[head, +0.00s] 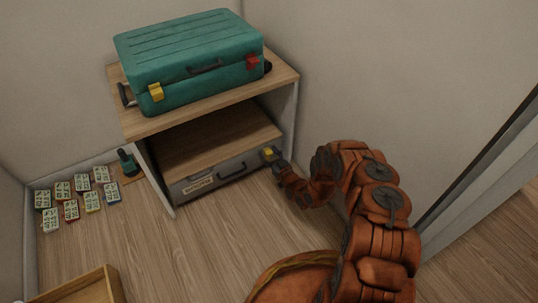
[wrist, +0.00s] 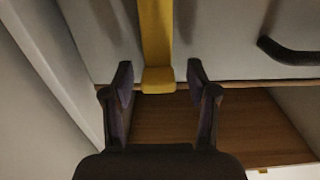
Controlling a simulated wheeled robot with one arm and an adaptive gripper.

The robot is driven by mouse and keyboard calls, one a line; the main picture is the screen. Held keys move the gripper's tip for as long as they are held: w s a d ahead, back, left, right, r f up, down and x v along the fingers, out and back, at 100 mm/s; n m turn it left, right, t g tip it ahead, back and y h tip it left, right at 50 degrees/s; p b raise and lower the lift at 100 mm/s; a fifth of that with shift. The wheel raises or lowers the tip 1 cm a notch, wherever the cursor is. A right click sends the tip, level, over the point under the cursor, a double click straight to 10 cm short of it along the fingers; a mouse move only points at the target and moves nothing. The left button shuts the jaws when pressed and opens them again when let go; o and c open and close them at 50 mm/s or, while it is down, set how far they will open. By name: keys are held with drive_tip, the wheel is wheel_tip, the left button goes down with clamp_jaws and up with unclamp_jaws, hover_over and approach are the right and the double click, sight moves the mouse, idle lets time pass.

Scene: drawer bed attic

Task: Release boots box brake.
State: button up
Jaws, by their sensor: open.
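The boots box seems to be the grey drawer-like box (head: 216,176) low in the wooden stand, with a dark handle and a small label too small to read. A yellow brake lever (head: 267,152) sits at the right end of its front. My gripper (head: 272,158) is at the lever, partly hiding it. In the wrist view, the yellow lever (wrist: 157,40) comes down between the two fingertips of my gripper (wrist: 158,78). The fingers are open, with a gap on each side of the lever. The box's dark handle (wrist: 290,52) is at the right there.
A teal suitcase (head: 190,62) with yellow and red latches lies on the stand's wooden top (head: 207,103). Several small cards (head: 91,201) and a dark green object (head: 128,163) are on the floor at left. A wooden tray (head: 85,289) is at the bottom left. A wall rises close at right.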

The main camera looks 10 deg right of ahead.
drive_tip(key=shift+w, duration=0.2)
clamp_jaws()
idle(0.5)
